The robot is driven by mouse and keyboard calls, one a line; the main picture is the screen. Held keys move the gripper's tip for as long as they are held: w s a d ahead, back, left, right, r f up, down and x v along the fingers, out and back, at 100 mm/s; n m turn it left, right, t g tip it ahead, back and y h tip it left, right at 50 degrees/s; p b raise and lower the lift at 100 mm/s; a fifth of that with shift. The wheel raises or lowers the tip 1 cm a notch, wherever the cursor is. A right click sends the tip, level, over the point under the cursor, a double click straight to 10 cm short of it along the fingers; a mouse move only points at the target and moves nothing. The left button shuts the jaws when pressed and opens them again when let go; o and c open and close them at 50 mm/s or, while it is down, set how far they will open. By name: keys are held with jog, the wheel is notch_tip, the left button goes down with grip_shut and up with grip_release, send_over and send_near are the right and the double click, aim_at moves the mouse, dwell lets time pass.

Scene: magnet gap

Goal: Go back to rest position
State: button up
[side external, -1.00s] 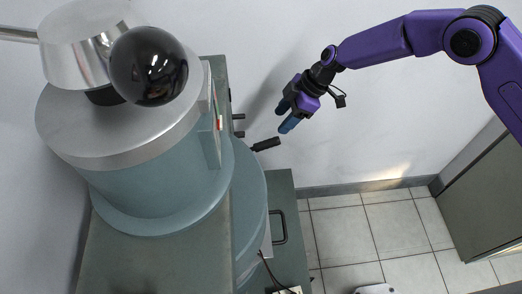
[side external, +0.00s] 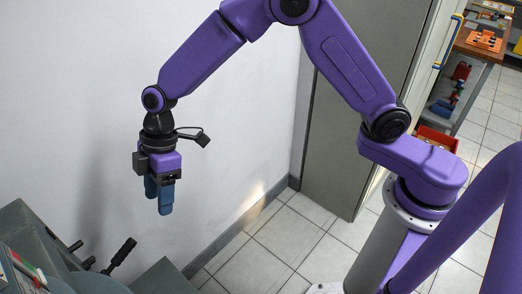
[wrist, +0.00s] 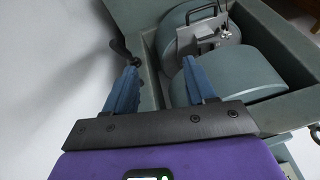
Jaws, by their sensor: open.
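My gripper (side external: 160,207) hangs with its blue fingers pointing down in front of the pale wall, at the left of the side external view. In the wrist view, the two blue fingers of my gripper (wrist: 162,85) stand apart with nothing between them. The gripper is open and empty. It is above and apart from the grey-green machine (side external: 38,237) at the lower left. A black-handled lever (side external: 122,254) sticks up from the machine below the fingers. The lever also shows in the wrist view (wrist: 121,48), beside the left finger.
The wrist view shows a rounded grey-green housing (wrist: 245,85) and a metal bracket (wrist: 205,32) inside the machine's frame. A grey cabinet (side external: 350,150) stands behind my arm. A workbench (side external: 480,45) and red bin (side external: 437,140) are at the right. Tiled floor (side external: 250,262) is clear.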

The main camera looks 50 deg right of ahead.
jog(key=s+d+r+m+h, duration=0.1)
jog(key=s+d+r, duration=0.3)
jog(key=s+d, duration=0.8)
jog(key=s+d+r+m+t+h, duration=0.1)
jog(key=s+d+r+m+h, duration=0.1)
jog(key=s+d, duration=1.1)
jog(key=d+r+m, duration=0.1)
jog(key=d+r, duration=0.1)
jog(key=d, duration=0.3)
jog(key=shift+d+h, duration=0.3)
jog(key=shift+r, duration=0.1)
jog(key=shift+c, duration=0.4)
jog(key=shift+a, duration=0.1)
